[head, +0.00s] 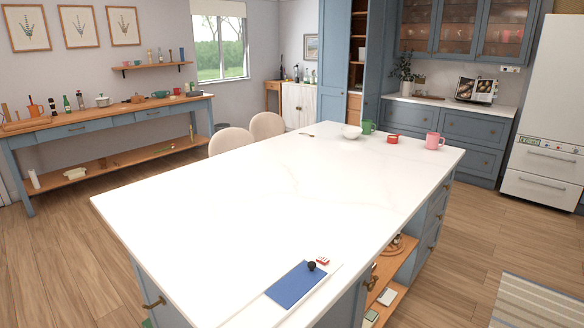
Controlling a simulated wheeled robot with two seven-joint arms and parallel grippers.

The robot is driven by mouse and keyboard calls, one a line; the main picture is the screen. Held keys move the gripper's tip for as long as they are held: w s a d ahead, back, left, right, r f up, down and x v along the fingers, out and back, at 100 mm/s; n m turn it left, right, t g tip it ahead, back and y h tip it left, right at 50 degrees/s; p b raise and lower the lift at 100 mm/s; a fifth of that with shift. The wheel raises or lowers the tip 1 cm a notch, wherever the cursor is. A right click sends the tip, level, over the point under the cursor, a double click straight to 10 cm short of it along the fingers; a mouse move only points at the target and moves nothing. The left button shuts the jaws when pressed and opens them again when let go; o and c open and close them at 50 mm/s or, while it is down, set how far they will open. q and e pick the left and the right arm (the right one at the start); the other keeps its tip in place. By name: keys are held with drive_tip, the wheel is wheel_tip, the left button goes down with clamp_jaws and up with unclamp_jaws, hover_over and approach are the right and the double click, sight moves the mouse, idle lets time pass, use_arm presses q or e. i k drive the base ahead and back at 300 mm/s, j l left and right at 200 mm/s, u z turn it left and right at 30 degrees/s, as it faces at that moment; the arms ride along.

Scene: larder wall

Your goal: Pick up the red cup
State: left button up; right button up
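A small red cup-shaped thing (177,91) stands upright at the back of the blue side table along the left wall. It is too small to tell its details. On the far end of the white island stands a low red container (392,139), a pink mug (434,142) to its right and a green mug (368,127) to its left. I cannot tell whether the low red container is a cup. Neither of my grippers shows in the head view.
The white island (260,190) fills the middle, mostly bare. A white bowl (352,132) stands at its far end, a blue book-like thing (296,285) at its near edge. Two beige chairs (231,140) stand on its far left side. Wooden floor is clear between island and side table (105,123).

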sight(392, 140)
drive_tip(key=i+l+u, duration=0.15)
drive_tip(key=l, duration=0.3)
drive_tip(key=i+l+u, duration=0.15)
drive_tip(key=l, duration=0.35)
drive_tip(key=i+l+u, duration=0.1)
drive_tip(key=l, duration=0.4)
drive_tip(key=i+l+u, duration=0.15)
drive_tip(key=l, duration=0.35)
drive_tip(key=l+u, duration=0.15)
drive_tip(key=l, duration=0.35)
